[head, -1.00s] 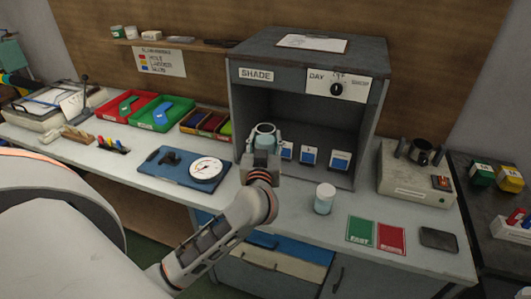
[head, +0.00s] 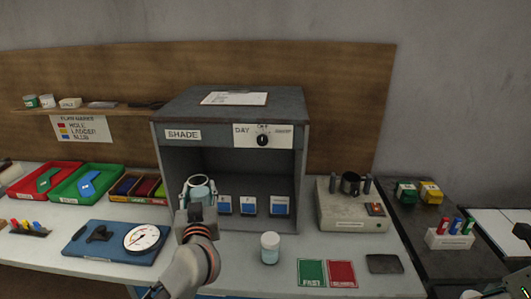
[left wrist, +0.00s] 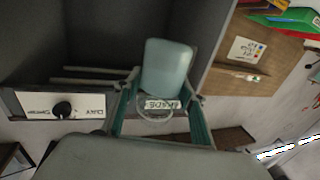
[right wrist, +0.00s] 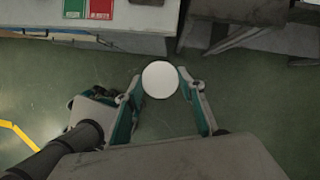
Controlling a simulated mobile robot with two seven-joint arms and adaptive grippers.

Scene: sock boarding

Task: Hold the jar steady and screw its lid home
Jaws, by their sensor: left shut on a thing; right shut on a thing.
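My left gripper (head: 199,190) is shut on a pale blue jar (head: 200,185) and holds it upright in front of the grey shade box (head: 158,185). In the left wrist view the jar (left wrist: 167,68) sits between the fingers, with a clear ring showing at one end; no lid shows on it. My right gripper (right wrist: 158,82) is shut on a round white lid (right wrist: 160,79), seen face-on over the green floor in front of the bench. The lid is well apart from the jar. Little of the right arm shows in the head view.
A second jar with a white lid (head: 270,248) stands on the bench (head: 235,270) near the green card (head: 312,273) and red card (head: 342,273). A blue board with a dial (head: 142,238) lies to the left. A grey device (head: 352,212) stands right of the box.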

